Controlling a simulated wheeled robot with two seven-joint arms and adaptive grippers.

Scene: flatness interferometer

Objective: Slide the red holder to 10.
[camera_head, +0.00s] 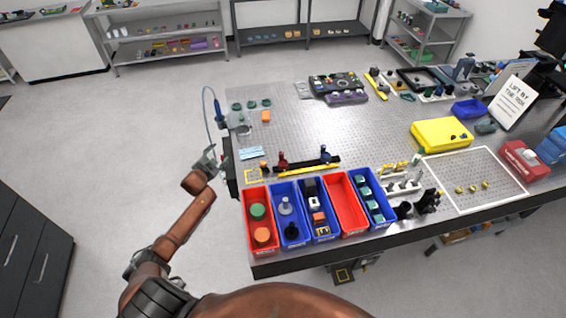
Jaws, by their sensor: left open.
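The red holder (283,161) stands upright near the left end of a dark rail on the perforated table. A blue holder (324,155) stands on the same rail, further right. A yellow scale strip (308,170) runs along the rail's front; its numbers are too small to read. My left gripper (214,157) is open and empty at the table's left edge, well to the left of the red holder and apart from it. My right gripper is not in view.
A row of red and blue bins (347,203) lines the table's front, close in front of the rail. A thin cable stand (217,112) rises at the left edge. A yellow case (440,134) lies to the right. The table behind the rail is largely clear.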

